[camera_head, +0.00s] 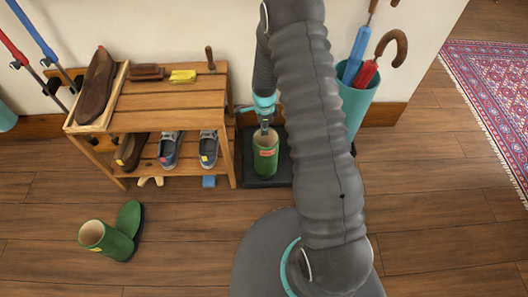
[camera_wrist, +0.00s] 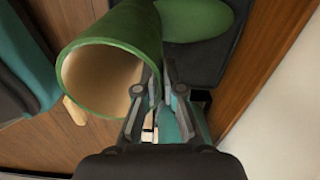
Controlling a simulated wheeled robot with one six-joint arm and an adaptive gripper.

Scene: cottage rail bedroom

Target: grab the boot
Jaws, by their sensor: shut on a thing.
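A green boot (camera_head: 265,160) with a reddish label stands upright on a black tray (camera_head: 255,182) beside the shoe rack. My gripper (camera_head: 265,130) reaches down to its top rim. In the wrist view the boot (camera_wrist: 108,32) shows its round opening and tan lining. My gripper (camera_wrist: 158,88) is shut on the boot's rim, with its fingers at the right side of the shaft wall. The fingertips are partly hidden by the boot.
A wooden shoe rack (camera_head: 180,103) with shoes and brushes stands close to the left. A teal umbrella stand (camera_head: 353,105) is close on the right, partly behind my arm. The wall is behind. The floor in front is clear.

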